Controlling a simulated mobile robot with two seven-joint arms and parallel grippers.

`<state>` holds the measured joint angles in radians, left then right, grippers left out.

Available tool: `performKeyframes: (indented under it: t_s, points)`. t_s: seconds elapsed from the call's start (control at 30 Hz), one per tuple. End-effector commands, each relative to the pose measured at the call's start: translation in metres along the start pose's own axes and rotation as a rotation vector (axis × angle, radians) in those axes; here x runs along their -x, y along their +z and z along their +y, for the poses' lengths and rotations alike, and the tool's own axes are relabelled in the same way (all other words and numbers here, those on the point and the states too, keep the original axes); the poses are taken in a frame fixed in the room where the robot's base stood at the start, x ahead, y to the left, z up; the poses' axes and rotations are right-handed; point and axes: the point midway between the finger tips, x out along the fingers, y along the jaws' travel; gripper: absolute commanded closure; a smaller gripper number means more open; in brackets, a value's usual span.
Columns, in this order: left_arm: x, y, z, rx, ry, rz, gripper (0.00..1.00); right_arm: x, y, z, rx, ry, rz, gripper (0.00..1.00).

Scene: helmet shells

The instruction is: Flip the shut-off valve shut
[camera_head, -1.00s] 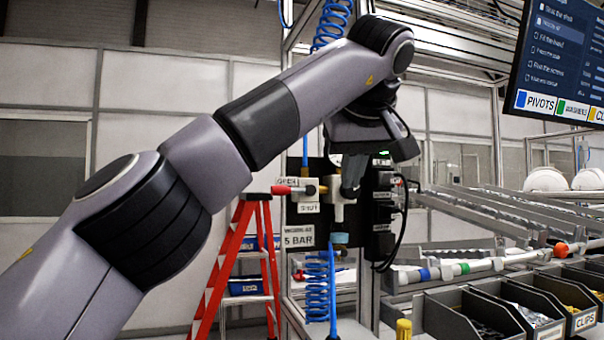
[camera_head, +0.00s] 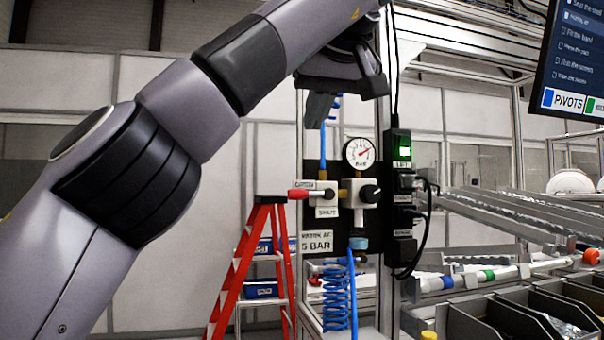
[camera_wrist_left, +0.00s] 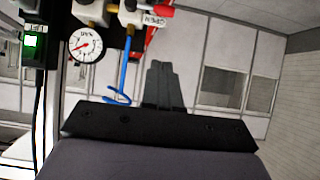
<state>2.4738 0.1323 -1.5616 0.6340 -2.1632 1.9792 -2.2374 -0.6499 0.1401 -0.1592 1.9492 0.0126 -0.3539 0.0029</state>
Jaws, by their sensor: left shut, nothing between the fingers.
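The shut-off valve's red lever (camera_head: 306,193) lies level on the dark panel, its red tip to the left, between an upper label and the SHUT label (camera_head: 326,212). My left gripper (camera_head: 318,112) is shut and empty, above and left of the gauge, apart from the lever. In the left wrist view, the shut fingers (camera_wrist_left: 159,72) show below the red lever (camera_wrist_left: 160,9) and the OPEN label (camera_wrist_left: 153,20). My right gripper is in neither view.
A round gauge (camera_head: 359,153) sits above the regulator. A black box with a green light (camera_head: 404,152) and cables is to its right. A blue coiled hose (camera_head: 338,292) hangs below. A red stepladder (camera_head: 262,258) stands left; dark bins (camera_head: 520,315) are at lower right.

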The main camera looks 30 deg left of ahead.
Motion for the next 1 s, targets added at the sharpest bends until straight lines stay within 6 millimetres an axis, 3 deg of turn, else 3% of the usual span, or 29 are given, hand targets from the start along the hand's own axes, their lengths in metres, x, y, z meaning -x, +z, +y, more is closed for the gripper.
performKeyframes:
  t_s: [0.4,0.7,1.0]
  points:
    - [-0.088,0.003,0.0,-0.001,0.0,-0.003,1.0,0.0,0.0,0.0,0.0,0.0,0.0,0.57]
    - [-0.106,0.022,0.0,0.0,-0.001,-0.002,1.0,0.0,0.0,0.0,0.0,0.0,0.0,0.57]
    - [-0.111,0.029,0.0,0.002,0.001,-0.001,1.0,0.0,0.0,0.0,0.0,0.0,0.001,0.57]
